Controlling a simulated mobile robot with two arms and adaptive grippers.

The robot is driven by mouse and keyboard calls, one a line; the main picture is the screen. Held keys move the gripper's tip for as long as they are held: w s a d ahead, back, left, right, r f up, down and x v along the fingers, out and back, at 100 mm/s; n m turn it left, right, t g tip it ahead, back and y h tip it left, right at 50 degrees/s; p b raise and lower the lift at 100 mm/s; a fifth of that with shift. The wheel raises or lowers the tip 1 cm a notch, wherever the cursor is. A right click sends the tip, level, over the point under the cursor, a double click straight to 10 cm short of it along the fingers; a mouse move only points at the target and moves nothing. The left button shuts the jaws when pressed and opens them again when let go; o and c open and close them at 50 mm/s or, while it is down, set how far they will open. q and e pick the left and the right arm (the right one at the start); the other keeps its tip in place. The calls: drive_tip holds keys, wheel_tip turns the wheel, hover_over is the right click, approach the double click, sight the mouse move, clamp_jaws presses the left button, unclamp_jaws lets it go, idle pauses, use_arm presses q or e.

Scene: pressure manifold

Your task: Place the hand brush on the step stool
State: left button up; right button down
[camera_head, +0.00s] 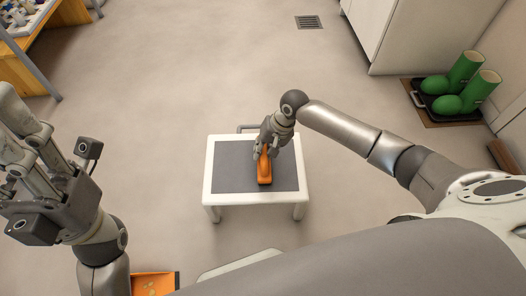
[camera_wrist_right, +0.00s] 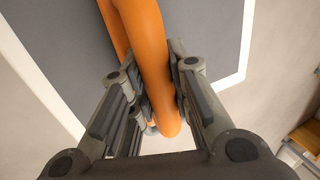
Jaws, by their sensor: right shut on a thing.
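The orange hand brush (camera_head: 264,174) is over the dark grey top of the white-edged step stool (camera_head: 232,180) in the head view. My right gripper (camera_head: 265,152) is shut on the hand brush at its far end. In the right wrist view the orange handle (camera_wrist_right: 152,65) passes between the two fingers of the right gripper (camera_wrist_right: 160,100), above the stool's grey top (camera_wrist_right: 60,50). I cannot tell whether the brush touches the top; its bristles are hidden. My left gripper (camera_head: 18,135) is at the left edge, away from the stool, its fingers apart and empty.
An orange dustpan (camera_head: 155,284) lies on the floor at the bottom, partly cut off. Green boots (camera_head: 462,85) stand on a black tray at the right, near a white cabinet (camera_head: 400,30). A wooden bench (camera_head: 30,70) is at upper left. The floor around the stool is mostly clear.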

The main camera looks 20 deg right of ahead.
drive_tip(key=c, duration=1.3)
unclamp_jaws()
drive_tip(key=shift+f, duration=0.1)
drive_tip(key=shift+c, duration=0.2)
